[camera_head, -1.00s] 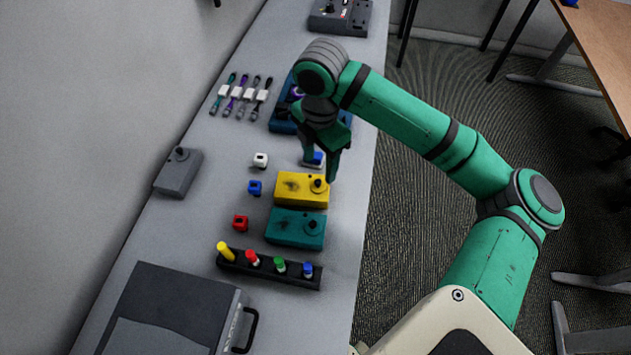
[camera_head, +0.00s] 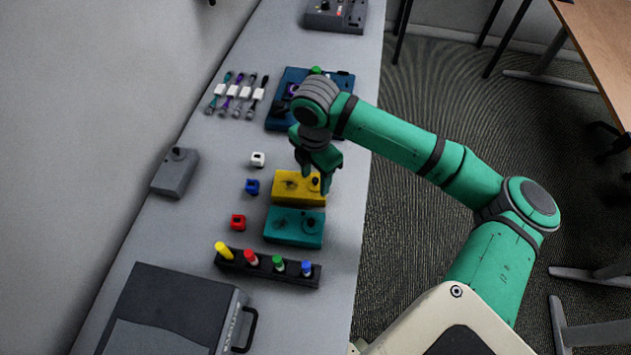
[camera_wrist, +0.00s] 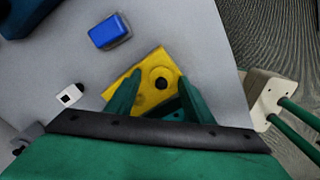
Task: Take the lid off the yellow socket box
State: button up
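The yellow socket box (camera_head: 296,193) sits on the grey table, with a black round knob on the right part of its top. In the wrist view the yellow box (camera_wrist: 152,70) shows the dark knob (camera_wrist: 161,82) between my fingertips. My gripper (camera_head: 316,180) is open just above the right part of the box. In the wrist view its two green fingers (camera_wrist: 160,80) stand on either side of the knob, with gaps showing. Whether the fingers reach down to the knob's height is hard to tell.
A teal box (camera_head: 285,225) stands close in front of the yellow one. A blue block (camera_wrist: 110,32) lies behind it. White (camera_head: 258,159), blue (camera_head: 252,187) and red (camera_head: 238,222) small blocks lie left. A black rack (camera_head: 230,262) holds coloured cylinders in front.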

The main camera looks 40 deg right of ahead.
jog(key=shift+s, duration=0.1)
jog(key=c, duration=0.8)
jog(key=shift+r, duration=0.15)
